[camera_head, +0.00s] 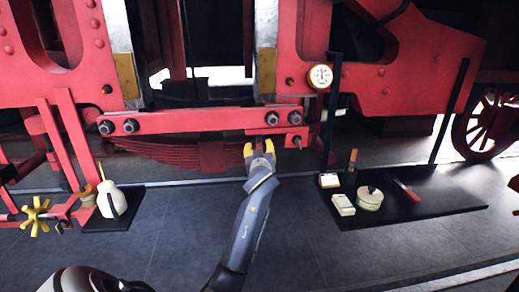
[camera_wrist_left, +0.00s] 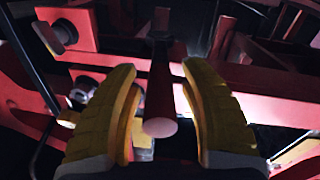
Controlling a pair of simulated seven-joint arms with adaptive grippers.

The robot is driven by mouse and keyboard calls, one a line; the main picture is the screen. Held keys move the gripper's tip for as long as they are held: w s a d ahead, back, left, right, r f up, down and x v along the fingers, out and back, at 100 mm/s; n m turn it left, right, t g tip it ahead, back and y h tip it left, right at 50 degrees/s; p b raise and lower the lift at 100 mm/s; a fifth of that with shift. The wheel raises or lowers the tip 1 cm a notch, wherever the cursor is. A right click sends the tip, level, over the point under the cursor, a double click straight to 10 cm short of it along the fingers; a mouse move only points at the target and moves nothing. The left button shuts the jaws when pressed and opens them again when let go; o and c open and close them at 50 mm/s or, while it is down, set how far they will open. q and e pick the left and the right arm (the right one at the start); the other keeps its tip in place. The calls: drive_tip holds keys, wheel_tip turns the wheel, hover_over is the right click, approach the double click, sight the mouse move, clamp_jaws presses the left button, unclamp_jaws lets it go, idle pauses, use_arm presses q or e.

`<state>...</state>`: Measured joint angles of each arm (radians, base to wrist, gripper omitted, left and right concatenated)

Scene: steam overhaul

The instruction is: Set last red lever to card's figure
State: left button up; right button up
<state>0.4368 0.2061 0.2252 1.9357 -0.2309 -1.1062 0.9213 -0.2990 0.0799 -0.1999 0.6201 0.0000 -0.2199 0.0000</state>
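My left gripper (camera_head: 259,150) is open below the red beam on the locomotive; it also shows in the left wrist view (camera_wrist_left: 160,72). In that view a red rod with a round end (camera_wrist_left: 160,118), seemingly the lever, lies between the two yellow fingers, with gaps visible on both sides. In the head view I cannot make out this rod at the gripper. A small pale card-like piece (camera_head: 330,180) lies on the right black mat; its figure is too small to read. My right gripper is not in view.
The right black mat (camera_head: 440,200) also holds a pale round tin (camera_head: 369,199), a cream block (camera_head: 343,205) and a red-handled tool (camera_head: 407,191). A white oil can (camera_head: 111,200) and yellow handwheel (camera_head: 36,215) are at left.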

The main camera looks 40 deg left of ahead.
use_arm(q)
drive_tip(key=shift+f, duration=0.1)
drive_tip(key=v, duration=1.2)
idle(0.5)
